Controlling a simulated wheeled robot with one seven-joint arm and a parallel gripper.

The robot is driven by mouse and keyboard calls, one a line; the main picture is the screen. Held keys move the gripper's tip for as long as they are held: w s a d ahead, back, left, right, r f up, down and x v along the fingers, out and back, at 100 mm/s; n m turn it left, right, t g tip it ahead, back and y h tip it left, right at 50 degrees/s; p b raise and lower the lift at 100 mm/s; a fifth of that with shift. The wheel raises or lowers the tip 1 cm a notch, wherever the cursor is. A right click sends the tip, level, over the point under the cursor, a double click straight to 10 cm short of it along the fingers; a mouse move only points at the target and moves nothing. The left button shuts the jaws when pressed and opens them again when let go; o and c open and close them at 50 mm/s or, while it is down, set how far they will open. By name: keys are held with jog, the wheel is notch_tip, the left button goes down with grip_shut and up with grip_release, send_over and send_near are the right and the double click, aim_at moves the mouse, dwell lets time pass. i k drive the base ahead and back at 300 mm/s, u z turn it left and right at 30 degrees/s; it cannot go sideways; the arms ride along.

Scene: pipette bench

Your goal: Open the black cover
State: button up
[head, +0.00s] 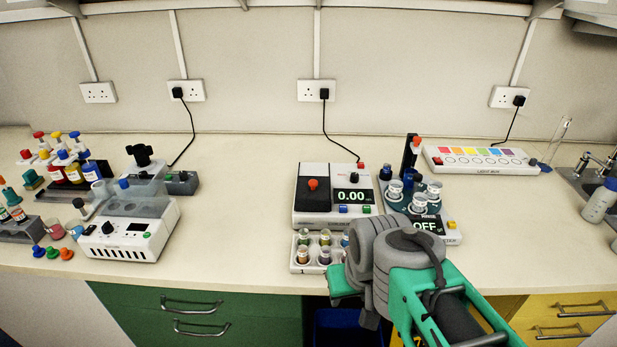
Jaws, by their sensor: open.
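The black cover (312,189) is a flat black panel with a red knob (313,184). It lies shut on the left part of a white instrument (318,218) in the middle of the bench, whose display (351,196) reads 0.00. My grey and green arm reaches in from the lower right, in front of the bench edge and right of the cover, apart from it. I cannot make out my gripper's fingers, which seem hidden behind or below the arm links.
A tube rack (297,265) stands just in front of the instrument. A bottle device (449,233) marked OFF, with an upright black part, stands to its right. A white device (105,243) is at left, a light box (470,160) at right. The bench (235,235) left of the instrument is clear.

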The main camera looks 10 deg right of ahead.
aim_at(307, 187)
jog(key=k, duration=1.3)
jog(key=u, duration=0.7)
jog(key=i, duration=1.45)
jog(key=u, duration=0.05)
